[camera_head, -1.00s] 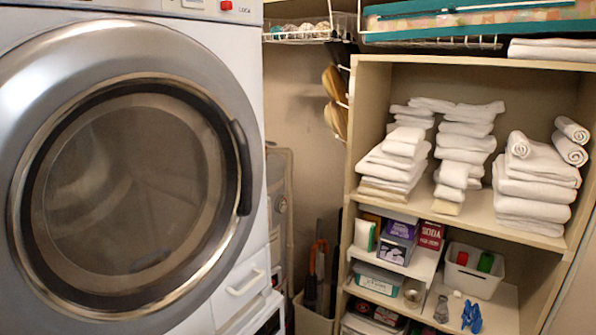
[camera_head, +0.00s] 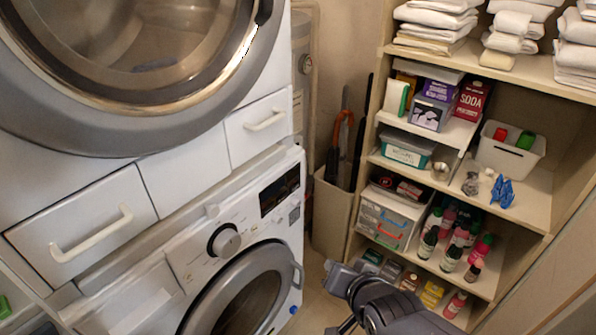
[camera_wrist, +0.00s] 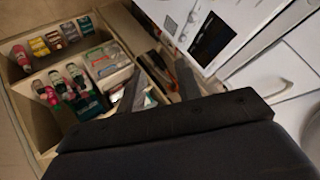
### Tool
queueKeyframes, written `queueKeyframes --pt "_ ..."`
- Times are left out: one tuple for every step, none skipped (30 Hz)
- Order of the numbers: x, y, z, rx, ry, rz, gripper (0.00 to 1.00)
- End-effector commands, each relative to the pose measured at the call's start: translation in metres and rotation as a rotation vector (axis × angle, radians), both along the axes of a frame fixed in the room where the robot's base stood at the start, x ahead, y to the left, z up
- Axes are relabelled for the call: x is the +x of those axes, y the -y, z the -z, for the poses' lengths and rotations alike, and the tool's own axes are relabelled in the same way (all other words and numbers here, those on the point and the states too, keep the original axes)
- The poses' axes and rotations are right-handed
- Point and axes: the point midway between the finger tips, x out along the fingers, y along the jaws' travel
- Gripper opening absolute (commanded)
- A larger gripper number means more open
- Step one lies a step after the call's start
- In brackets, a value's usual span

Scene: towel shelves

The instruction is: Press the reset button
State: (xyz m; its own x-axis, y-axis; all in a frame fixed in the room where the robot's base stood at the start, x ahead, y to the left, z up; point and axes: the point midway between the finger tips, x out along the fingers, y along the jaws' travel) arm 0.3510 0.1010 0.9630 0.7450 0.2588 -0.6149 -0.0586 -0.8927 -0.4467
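No button marked reset can be read in the current views. The white washer (camera_head: 185,262) has a front panel with a round knob (camera_head: 224,241) and a dark display (camera_head: 279,190). Its panel also shows upside down in the wrist view, at the upper right. The upper machine (camera_head: 90,152) is cut off at the top, so its control panel is out of view. My gripper (camera_wrist: 160,86) is open and empty, its two dark fingers apart in the wrist view. In the head view, my arm shows at the bottom, right of the washer, touching nothing that I can make out.
A wooden shelf unit (camera_head: 541,210) holds towels, boxes, bottles and a white bin (camera_head: 511,152) on the right. A tall beige bin (camera_head: 332,211) with tools stands between washer and shelves. White drawers (camera_head: 85,225) sit between the machines. Little floor is visible.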

Motion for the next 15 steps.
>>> queueKeyframes --pt "0.003 -0.010 0.030 0.043 0.014 0.000 0.29" --pt "0.004 -0.016 0.037 0.074 0.024 0.002 0.26" --pt "0.006 -0.023 0.047 0.115 0.038 0.005 0.23" --pt "0.008 -0.029 0.054 0.147 0.048 0.006 0.21" --pt "0.009 -0.034 0.061 0.180 0.057 0.008 0.18" --pt "0.010 -0.042 0.071 0.224 0.066 0.009 0.15" --pt "0.011 -0.047 0.078 0.256 0.073 0.010 0.12" --pt "0.011 -0.053 0.085 0.291 0.080 0.008 0.10" --pt "0.011 -0.061 0.094 0.337 0.088 0.008 0.07" --pt "0.011 -0.067 0.101 0.371 0.092 0.006 0.04" --pt "0.011 -0.072 0.108 0.406 0.095 0.004 0.02" --pt "0.010 -0.080 0.117 0.453 0.100 0.000 0.00" --pt "0.010 -0.085 0.124 0.489 0.102 -0.003 0.00" --pt "0.009 -0.091 0.131 0.525 0.103 -0.007 0.00" --pt "0.007 -0.098 0.140 0.573 0.102 -0.011 0.00"
